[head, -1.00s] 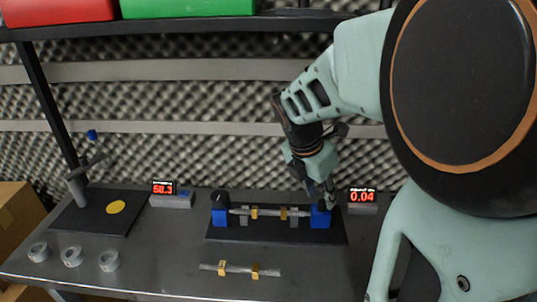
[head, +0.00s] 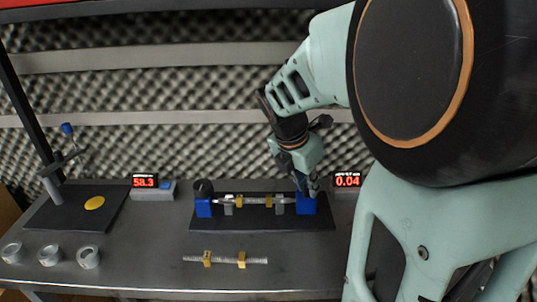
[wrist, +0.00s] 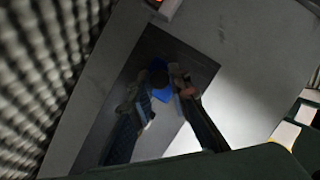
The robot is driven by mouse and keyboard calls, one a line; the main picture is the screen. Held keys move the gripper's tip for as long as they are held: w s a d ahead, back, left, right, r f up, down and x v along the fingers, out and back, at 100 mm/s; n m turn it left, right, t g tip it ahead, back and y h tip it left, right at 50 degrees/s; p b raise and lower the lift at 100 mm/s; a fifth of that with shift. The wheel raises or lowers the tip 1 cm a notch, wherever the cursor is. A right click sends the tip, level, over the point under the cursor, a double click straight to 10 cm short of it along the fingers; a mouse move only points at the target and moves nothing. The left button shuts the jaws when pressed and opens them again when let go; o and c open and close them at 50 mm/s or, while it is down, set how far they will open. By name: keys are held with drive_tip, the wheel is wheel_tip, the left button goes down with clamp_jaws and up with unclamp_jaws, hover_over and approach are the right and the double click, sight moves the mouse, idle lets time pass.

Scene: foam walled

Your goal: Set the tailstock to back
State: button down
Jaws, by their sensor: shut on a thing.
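The tailstock is the blue block (head: 306,204) at the right end of the fixture, touching or very near the right end of a shaft (head: 253,201) with yellow collars. My gripper (head: 312,188) reaches down onto it from above and is shut on its upper part. In the wrist view, my gripper's fingers (wrist: 161,82) stand either side of the blue tailstock (wrist: 163,94) and a dark part on top. The exact contact is too dark and small to make out. The left blue block (head: 204,208) carries a black knob.
The fixture sits on a black base plate (head: 262,224). A second shaft (head: 225,260) with yellow collars lies in front. Red displays (head: 144,181) (head: 347,179) flank the fixture. Several grey rings (head: 50,254) and a black mat (head: 70,216) with a stand are at left. The foam wall is close behind.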

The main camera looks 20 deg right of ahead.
drive_tip(key=d+p, duration=0.1)
drive_tip(key=s+d, duration=0.1)
drive_tip(key=shift+d+r+p, duration=0.15)
drive_tip(key=shift+d+p, duration=0.2)
drive_tip(key=shift+p, duration=0.05)
drive_tip(key=shift+d, duration=0.2)
drive_tip(key=c, duration=1.8)
unclamp_jaws()
wheel_tip(320, 180, up, 10)
drive_tip(key=shift+f, duration=0.15)
